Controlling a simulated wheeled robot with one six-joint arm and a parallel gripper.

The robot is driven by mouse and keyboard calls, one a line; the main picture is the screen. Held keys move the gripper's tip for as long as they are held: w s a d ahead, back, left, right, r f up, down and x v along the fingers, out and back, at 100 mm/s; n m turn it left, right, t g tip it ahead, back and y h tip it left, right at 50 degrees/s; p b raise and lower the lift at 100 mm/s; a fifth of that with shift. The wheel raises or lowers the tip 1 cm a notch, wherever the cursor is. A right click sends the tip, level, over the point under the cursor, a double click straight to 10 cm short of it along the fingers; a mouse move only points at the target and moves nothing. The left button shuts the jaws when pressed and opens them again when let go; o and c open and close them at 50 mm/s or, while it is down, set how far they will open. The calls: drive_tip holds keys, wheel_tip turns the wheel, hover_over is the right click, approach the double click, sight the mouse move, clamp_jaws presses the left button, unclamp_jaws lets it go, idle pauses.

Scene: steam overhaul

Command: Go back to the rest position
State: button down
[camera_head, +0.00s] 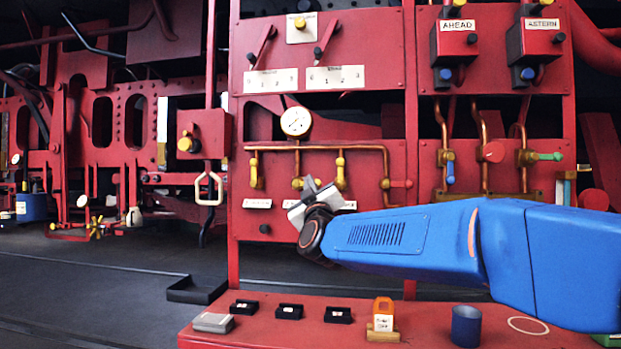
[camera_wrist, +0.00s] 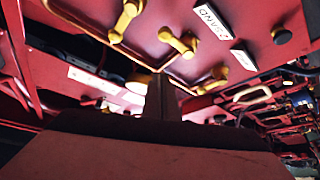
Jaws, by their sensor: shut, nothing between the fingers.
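My gripper (camera_head: 308,196) is in front of the lower middle of the red panel (camera_head: 330,225), in the head view. Its fingers point up and away, and it covers part of a white label there. In the wrist view the dark fingers (camera_wrist: 162,98) are together with nothing between them. Yellow valve handles (camera_wrist: 178,42) and a "SAND" label (camera_wrist: 208,20) show beyond the fingers. My blue arm reaches in from the right. I cannot tell how far the fingers are from the panel.
A round gauge (camera_head: 296,121) and copper pipes are on the panel. Below, a red bench (camera_head: 260,335) carries small black trays (camera_head: 290,311), a grey block (camera_head: 213,322), an orange-topped item (camera_head: 383,312) and a blue cup (camera_head: 466,326). An open black tray (camera_head: 196,291) lies on the floor, left.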

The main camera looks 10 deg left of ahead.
drive_tip(key=shift+s+f, duration=0.25)
drive_tip(key=shift+s, duration=0.25)
drive_tip(key=shift+d, duration=0.15)
drive_tip(key=s+d+f+m+g+h, duration=0.15)
drive_tip(key=s+d+f+g, duration=0.35)
drive_tip(key=s+d+f, duration=0.5)
drive_tip(key=s+d+f+m+g, duration=0.2)
drive_tip(key=s+d+f+g, duration=0.35)
drive_tip(key=d+f, duration=0.8)
drive_tip(key=s+d+f+m+g+h, duration=0.1)
drive_tip(key=s+d+f+m+g, duration=0.1)
drive_tip(key=s+d+f, duration=0.3)
drive_tip(key=s+d+f+m+g+h, duration=0.2)
drive_tip(key=s+d+f, duration=0.3)
drive_tip(key=s+f, duration=0.5)
drive_tip(key=s+d+f+m+g+h, duration=0.1)
drive_tip(key=s+d+f, duration=0.5)
drive_tip(key=s, duration=0.7)
drive_tip(key=shift+s+f+m+g, duration=0.3)
drive_tip(key=shift+f+m+g, duration=0.45)
drive_tip(key=shift+g, duration=0.3)
drive_tip(key=shift+h, duration=0.25)
